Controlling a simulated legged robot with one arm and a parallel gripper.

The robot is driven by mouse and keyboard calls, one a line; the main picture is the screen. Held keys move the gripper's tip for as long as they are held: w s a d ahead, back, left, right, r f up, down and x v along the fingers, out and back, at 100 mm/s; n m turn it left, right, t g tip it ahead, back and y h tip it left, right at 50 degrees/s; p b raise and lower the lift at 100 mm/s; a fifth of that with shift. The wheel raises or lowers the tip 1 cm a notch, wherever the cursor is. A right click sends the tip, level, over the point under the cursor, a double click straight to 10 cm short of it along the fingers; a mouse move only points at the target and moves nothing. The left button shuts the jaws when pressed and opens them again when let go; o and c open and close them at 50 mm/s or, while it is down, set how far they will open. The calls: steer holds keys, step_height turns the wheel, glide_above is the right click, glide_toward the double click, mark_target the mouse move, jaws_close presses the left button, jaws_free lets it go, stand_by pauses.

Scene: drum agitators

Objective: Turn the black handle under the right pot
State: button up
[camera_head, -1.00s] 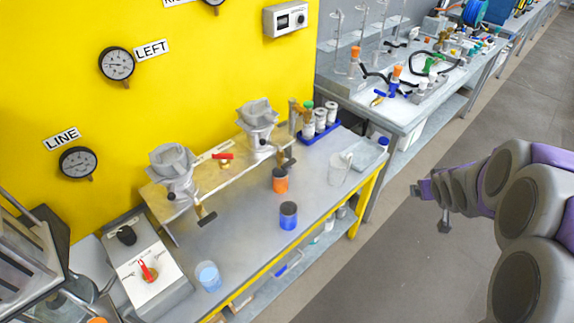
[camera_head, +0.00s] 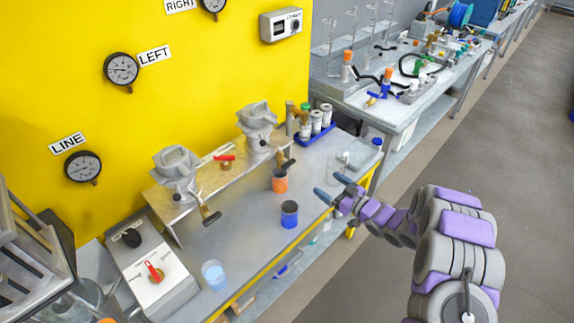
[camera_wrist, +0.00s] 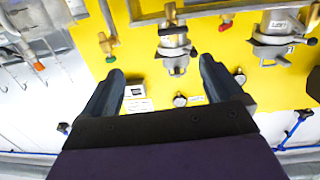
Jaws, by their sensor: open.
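The right pot (camera_head: 257,120) is a grey metal vessel on a raised shelf against the yellow wall. Its black handle (camera_head: 288,164) sticks out below it, towards the bench front. In the wrist view, where the scene is upside down, the right pot (camera_wrist: 176,52) lies between my fingers, with a black handle (camera_wrist: 172,30) above it. My gripper (camera_head: 327,184) is open and empty, to the right of the handle and apart from it, near the bench's right end. Its two dark fingers (camera_wrist: 162,65) show spread in the wrist view.
The left pot (camera_head: 176,168) stands left, with its own black handle (camera_head: 211,216). A red valve handle (camera_head: 223,157) sits between the pots. Orange (camera_head: 280,181) and blue (camera_head: 289,214) cups stand below. White-capped bottles (camera_head: 316,122) and a clear beaker (camera_head: 337,167) are near the right end.

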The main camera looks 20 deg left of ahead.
mark_target(291, 165)
steer(key=shift+g+y, duration=0.3)
steer(key=shift+y, duration=0.1)
steer(key=b+x, duration=0.1)
steer(key=x, duration=0.4)
steer(key=s+x, duration=0.1)
steer(key=x, duration=0.5)
steer(key=b+x, duration=0.1)
steer(key=x, duration=0.4)
steer(key=shift+s+a+f+b, duration=0.25)
steer(key=shift+a+f+b, duration=0.1)
steer(key=shift+a, duration=0.15)
steer(key=shift+w+a+r, duration=0.15)
steer(key=shift+w+a, duration=0.2)
steer(key=shift+a, duration=0.3)
steer(key=c, duration=1)
